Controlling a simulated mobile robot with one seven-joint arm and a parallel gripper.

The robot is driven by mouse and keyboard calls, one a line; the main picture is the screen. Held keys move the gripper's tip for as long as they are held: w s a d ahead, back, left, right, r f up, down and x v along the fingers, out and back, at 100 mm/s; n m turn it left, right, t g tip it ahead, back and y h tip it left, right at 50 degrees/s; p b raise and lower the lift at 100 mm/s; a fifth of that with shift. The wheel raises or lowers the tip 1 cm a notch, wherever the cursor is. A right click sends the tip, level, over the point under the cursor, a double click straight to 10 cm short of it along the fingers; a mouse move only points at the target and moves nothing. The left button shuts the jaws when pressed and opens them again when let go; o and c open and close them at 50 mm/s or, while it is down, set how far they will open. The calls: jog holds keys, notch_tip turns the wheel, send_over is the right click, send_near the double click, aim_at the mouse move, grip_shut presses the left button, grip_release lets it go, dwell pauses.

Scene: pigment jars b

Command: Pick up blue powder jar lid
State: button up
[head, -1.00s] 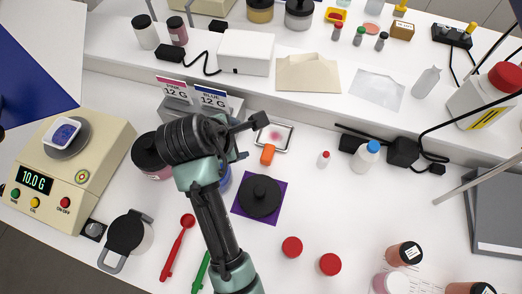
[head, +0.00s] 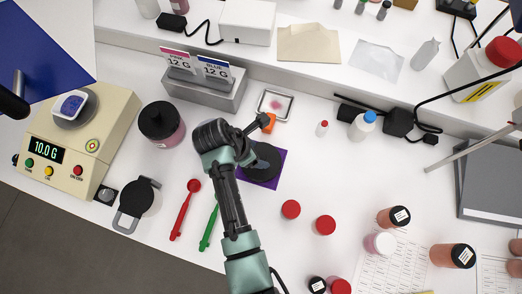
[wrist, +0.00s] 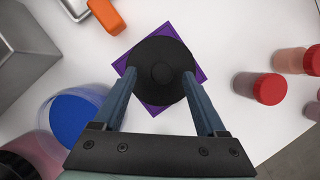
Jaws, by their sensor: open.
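The black round lid with a centre knob (wrist: 160,55) lies on a purple square (wrist: 200,74) in the wrist view. In the head view the lid (head: 268,160) is partly hidden by my arm. My gripper (wrist: 160,77) is open, with one finger at each side of the lid's near part. I cannot tell whether the fingers touch it or how high they are above it. The open clear jar with blue powder (wrist: 72,118) stands to the left of the gripper in the wrist view. My arm hides that jar in the head view.
A lidded jar with pink contents (head: 160,125), red spoon (head: 184,212) and green spoon (head: 209,228) are left of my arm. An orange block (head: 268,122) and small tray (head: 285,97) lie behind the lid. Red-capped jars (head: 291,209) stand to the right.

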aim_at(261, 157)
jog(key=shift+s+x, duration=0.1)
jog(key=shift+x, duration=0.85)
jog(key=shift+s+x, duration=0.15)
jog(key=shift+x, duration=0.8)
jog(key=shift+a+f, duration=0.1)
grip_shut()
